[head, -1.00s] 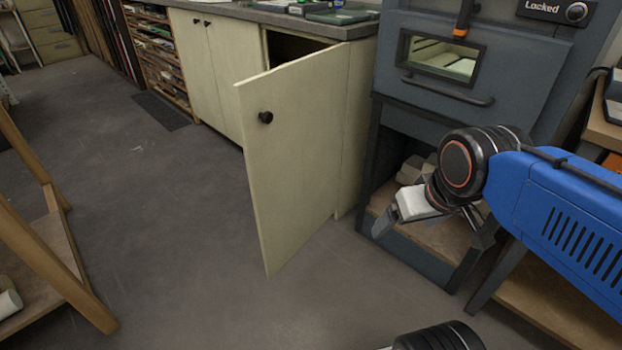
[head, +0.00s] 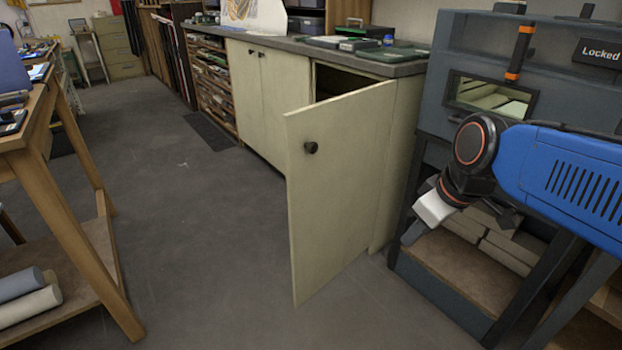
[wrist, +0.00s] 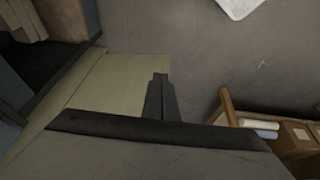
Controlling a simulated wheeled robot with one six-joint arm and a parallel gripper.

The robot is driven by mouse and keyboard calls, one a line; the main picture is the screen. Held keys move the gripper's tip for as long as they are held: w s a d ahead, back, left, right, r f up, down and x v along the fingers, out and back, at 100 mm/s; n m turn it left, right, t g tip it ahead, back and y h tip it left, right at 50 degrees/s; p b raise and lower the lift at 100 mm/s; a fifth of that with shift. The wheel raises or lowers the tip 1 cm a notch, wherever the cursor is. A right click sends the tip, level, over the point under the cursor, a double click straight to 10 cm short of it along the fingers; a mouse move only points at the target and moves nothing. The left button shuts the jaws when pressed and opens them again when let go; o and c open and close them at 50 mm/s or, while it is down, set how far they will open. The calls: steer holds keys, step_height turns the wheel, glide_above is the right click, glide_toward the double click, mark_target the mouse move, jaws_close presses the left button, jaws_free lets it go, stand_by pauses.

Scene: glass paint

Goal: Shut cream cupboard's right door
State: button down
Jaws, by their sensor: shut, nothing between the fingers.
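The cream cupboard (head: 270,98) stands under a grey worktop in the head view. Its right door (head: 338,195) stands wide open, swung out into the room, with a round black knob (head: 311,147) on its face. A dark gap shows behind the door's top edge. My gripper (head: 408,238) is shut and empty, pointing down to the right of the door and apart from it, in front of the kiln stand. In the wrist view, my gripper's dark fingers (wrist: 160,82) lie together in front of a cream panel (wrist: 108,82); I cannot tell whether they touch it.
A grey kiln (head: 490,95) on a dark stand, with bricks on its lower shelf, is close on the right. A wooden table (head: 75,215) with rolls on its low shelf stands at the left. Bare floor (head: 205,240) lies between table and door.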

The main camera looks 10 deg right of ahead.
steer(key=w+a+r+n+g+y, duration=0.1)
steer(key=w+a+r+n, duration=0.15)
steer(key=w+n, duration=0.3)
steer(key=w+a+r+n+y, duration=0.1)
steer(key=w+a+n+y, duration=0.1)
steer(key=w+a+n, duration=0.4)
steer(key=n+g+y, duration=0.1)
steer(key=n+y, duration=0.1)
steer(key=n, duration=0.5)
glide_toward(295, 187)
steer(key=s+d+r, duration=0.4)
steer(key=d, duration=0.2)
steer(key=shift+w+a+f, duration=0.8)
steer(key=shift+a+f, duration=0.5)
steer(key=shift+a, duration=0.05)
steer(key=shift+w+a+f, duration=0.75)
steer(key=shift+a+f, duration=0.5)
steer(key=shift+a, duration=0.1)
steer(key=shift+w+a+f, duration=0.8)
steer(key=shift+a+f, duration=0.5)
steer(key=shift+a, duration=0.05)
